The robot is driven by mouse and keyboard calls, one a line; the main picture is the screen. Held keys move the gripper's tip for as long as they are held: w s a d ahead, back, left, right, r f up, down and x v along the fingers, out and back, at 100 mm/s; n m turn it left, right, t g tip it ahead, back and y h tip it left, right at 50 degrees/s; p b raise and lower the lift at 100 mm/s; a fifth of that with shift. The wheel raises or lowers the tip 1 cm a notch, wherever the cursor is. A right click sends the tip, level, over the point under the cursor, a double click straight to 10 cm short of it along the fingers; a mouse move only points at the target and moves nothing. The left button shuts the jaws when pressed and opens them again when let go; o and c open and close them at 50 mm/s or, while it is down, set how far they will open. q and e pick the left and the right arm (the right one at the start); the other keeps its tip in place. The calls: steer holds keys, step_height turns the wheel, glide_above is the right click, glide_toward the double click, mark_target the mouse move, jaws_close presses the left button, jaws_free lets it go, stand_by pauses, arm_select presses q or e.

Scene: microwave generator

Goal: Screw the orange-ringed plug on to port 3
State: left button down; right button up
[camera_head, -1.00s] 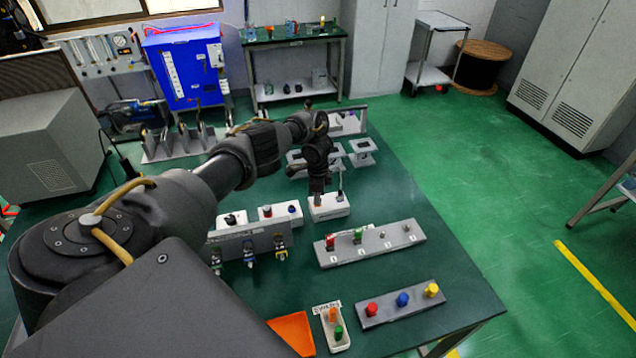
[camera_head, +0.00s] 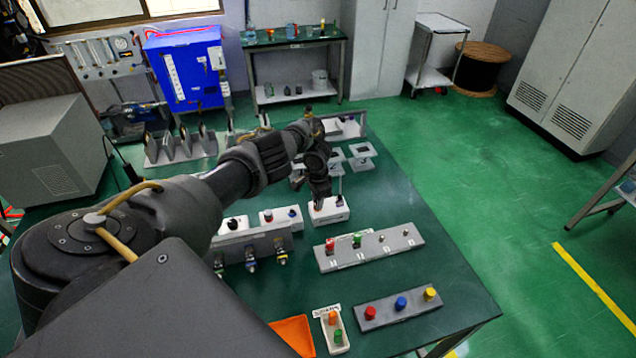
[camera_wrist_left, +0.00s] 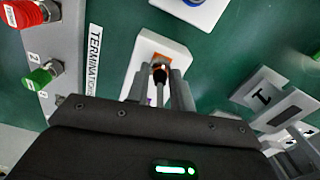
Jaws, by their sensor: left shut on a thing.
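My left gripper (camera_head: 319,197) points down at a white block (camera_head: 329,212) on the table. In the left wrist view its two fingers (camera_wrist_left: 160,92) are closed around a dark, slim plug with orange (camera_wrist_left: 163,57) at it, at the white block (camera_wrist_left: 146,47). I cannot tell whether the plug is still seated there. The grey port strip (camera_head: 345,261) lies nearer the front. A red plug (camera_head: 330,244) is on port 1 and a green plug (camera_head: 357,239) on port 2. Port 3 (camera_head: 381,236) is a bare metal stub. My right gripper is out of view.
A grey rack (camera_head: 370,318) with red, blue and yellow caps and a small white tray (camera_head: 336,343) with orange and green pieces lie at the front. A grey upright panel (camera_head: 240,252) with connectors stands left of the port strip. Table right of the block is clear.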

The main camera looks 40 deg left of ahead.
arm_select(q)
steer(key=shift+a, duration=0.1)
steer(key=c, duration=1.2)
jaws_free()
step_height(320, 180, up, 10)
steer(key=p, duration=0.3)
steer(key=shift+f, duration=0.2)
steer(key=shift+r+p, duration=0.55)
steer(key=shift+r, duration=0.1)
